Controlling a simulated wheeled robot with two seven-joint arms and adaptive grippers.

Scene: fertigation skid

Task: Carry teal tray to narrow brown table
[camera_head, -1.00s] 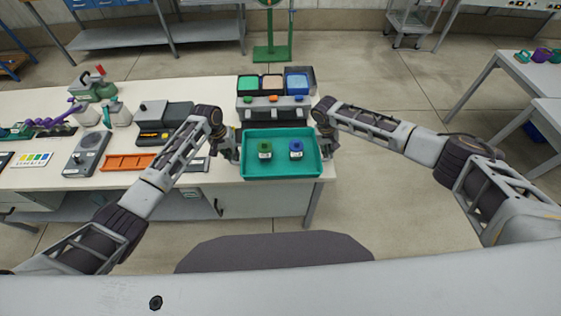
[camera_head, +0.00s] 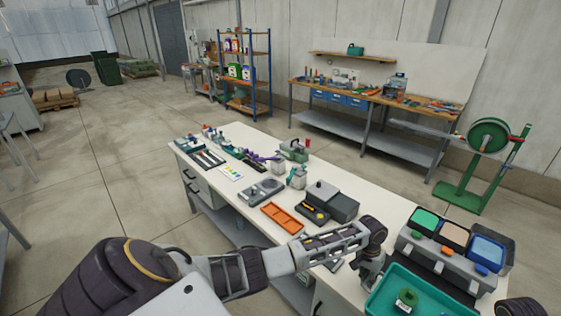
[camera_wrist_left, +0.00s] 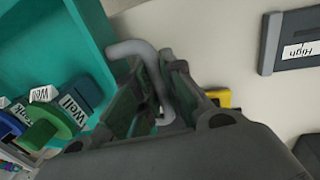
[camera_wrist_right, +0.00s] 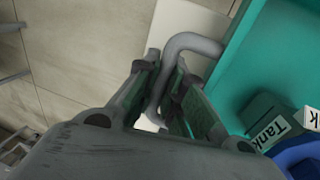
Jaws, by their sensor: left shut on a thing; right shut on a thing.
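The teal tray (camera_head: 376,300) is at the lower right of the head view, at the white table's near side, partly cut off. My left gripper (camera_head: 368,275) is shut on the tray's grey bar handle (camera_wrist_left: 140,48), as the left wrist view (camera_wrist_left: 150,105) shows. My right gripper (camera_wrist_right: 163,105) is shut on the other grey handle (camera_wrist_right: 190,42); its fingers are outside the head view. Whether the tray touches the table is unclear. No table is clearly the narrow brown one.
The white table (camera_head: 240,196) holds an orange tray (camera_head: 283,217), a grey box with coloured bins (camera_head: 440,258) and several instruments. A brown-topped workbench (camera_head: 372,97) stands by the back wall, beside a blue-orange shelf (camera_head: 245,75). A green reel stand (camera_head: 465,190) is at right. Floor at left is open.

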